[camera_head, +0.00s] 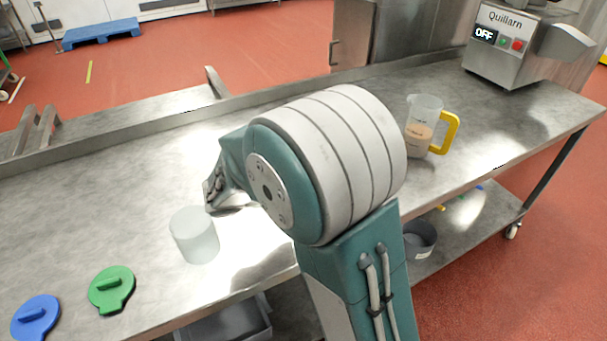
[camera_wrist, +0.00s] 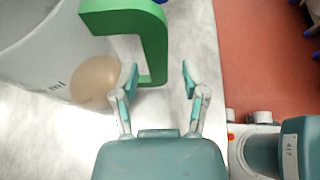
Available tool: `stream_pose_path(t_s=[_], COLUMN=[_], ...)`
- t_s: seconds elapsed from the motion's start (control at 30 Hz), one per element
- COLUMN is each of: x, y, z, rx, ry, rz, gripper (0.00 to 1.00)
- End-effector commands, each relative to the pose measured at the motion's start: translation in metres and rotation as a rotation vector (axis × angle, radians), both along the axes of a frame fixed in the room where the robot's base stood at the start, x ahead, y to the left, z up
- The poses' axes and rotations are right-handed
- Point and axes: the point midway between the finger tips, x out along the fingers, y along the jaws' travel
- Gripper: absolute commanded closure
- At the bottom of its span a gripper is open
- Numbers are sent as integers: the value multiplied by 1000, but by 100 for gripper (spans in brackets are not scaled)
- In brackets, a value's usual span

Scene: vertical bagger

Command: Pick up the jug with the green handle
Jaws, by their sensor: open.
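The jug (camera_wrist: 40,50) with the green handle (camera_wrist: 154,45) fills the upper left of the wrist view. It is translucent, with a tan patch low on its wall, and its rim is partly cut off. My gripper (camera_wrist: 158,76) is open, its fingertips on either side of the handle's lower part in the picture. The left fingertip shows by the handle's opening and the right one is to the right of the handle, with a visible gap. I cannot tell the depth between them. In the head view I do not see this jug; my arm hides part of the table.
A jug with a yellow handle (camera_head: 425,127) stands right of my arm. A frosted container (camera_head: 195,236) stands at left, near a green lid (camera_head: 111,288) and a blue lid (camera_head: 36,317). A machine (camera_head: 507,45) stands at the back right. The far left tabletop is clear.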

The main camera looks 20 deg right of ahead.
Motion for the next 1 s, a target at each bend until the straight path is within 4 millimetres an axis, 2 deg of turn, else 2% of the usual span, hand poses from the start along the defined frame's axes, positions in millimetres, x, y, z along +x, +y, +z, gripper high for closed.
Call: stream_pose_path(t_s=[0.3,0.57,0.6,0.67,0.7,0.73,1.0], x=[7,8,8,8,8,8,8], y=[-39,-45,-44,-43,-43,-43,-43], z=[-20,-22,-22,-22,-22,-22,-21], rx=[0,2,2,0,0,0,-1], ry=[2,0,0,0,0,0,-2], rz=[-2,0,0,0,0,0,0], gripper=[43,43,47,74,92,100,100])
